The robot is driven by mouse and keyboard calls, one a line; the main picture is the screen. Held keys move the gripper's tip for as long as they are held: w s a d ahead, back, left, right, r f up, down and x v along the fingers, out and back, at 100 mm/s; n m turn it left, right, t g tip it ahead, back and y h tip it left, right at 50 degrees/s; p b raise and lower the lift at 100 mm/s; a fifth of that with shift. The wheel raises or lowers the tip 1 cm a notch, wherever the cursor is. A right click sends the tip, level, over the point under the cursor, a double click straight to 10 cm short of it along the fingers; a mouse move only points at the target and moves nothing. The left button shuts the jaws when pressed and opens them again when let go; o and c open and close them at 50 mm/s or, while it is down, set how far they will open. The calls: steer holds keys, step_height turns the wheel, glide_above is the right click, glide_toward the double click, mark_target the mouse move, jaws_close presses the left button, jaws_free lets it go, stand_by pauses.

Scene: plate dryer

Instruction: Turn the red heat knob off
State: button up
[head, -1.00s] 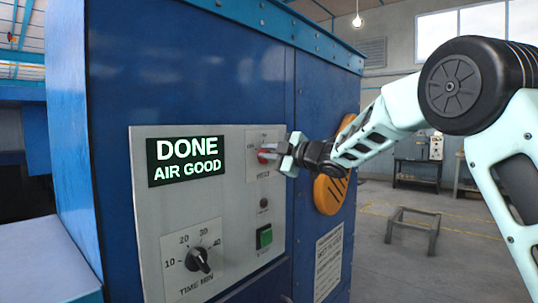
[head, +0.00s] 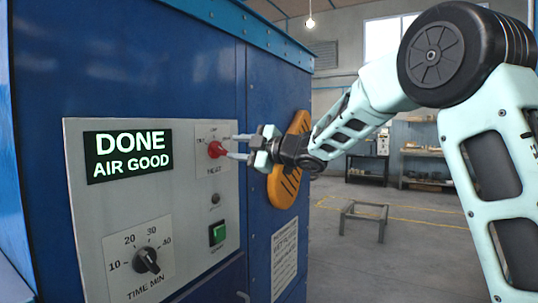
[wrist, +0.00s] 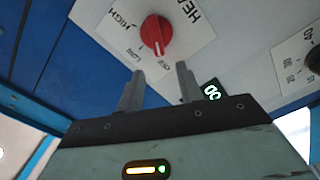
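The red heat knob (head: 217,149) sits on its small white HEAT plate, right of the display on the grey panel. It also shows in the wrist view (wrist: 156,33), with HIGH, LOW and OFF printed around it. Its white mark appears to point towards OFF. My gripper (head: 231,146) is just right of the knob, level with it. In the wrist view my gripper (wrist: 160,72) has its two fingers apart with nothing between them; the knob is beyond the tips, apart from them.
The display (head: 128,156) reads DONE, AIR GOOD. A black time knob (head: 147,260) and a green button (head: 217,233) are lower on the panel (head: 85,215). An orange slotted handle (head: 284,187) is behind my gripper.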

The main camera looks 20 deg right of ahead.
steer(key=b+v, duration=0.1)
steer(key=v, duration=0.9)
steer(key=shift+s, duration=0.2)
steer(key=s+a+f+m+g+h+p, duration=0.1)
steer(key=s+a+f+m+g+h, duration=0.15)
steer(key=s+a+f+m, duration=0.35)
steer(key=s+a+f+m+g+h+p, duration=0.2)
steer(key=s+a+f+m+h, duration=0.3)
steer(key=f, duration=0.4)
steer(key=s+a+f+g, duration=0.1)
steer(key=s+f+g, duration=0.2)
steer(key=s, duration=0.5)
steer(key=s+a+f+g+h+p, duration=0.1)
steer(key=s+f+g, duration=0.2)
steer(key=s, duration=0.6)
steer(key=s+a+f+g+h, duration=0.1)
steer(key=s+f+g, duration=0.3)
steer(key=s, duration=0.5)
steer(key=shift+s+a+m, duration=0.2)
steer(key=shift+a+m, duration=0.15)
steer(key=shift+m, duration=0.05)
steer(key=shift+f+h, duration=0.15)
steer(key=shift+h, duration=0.1)
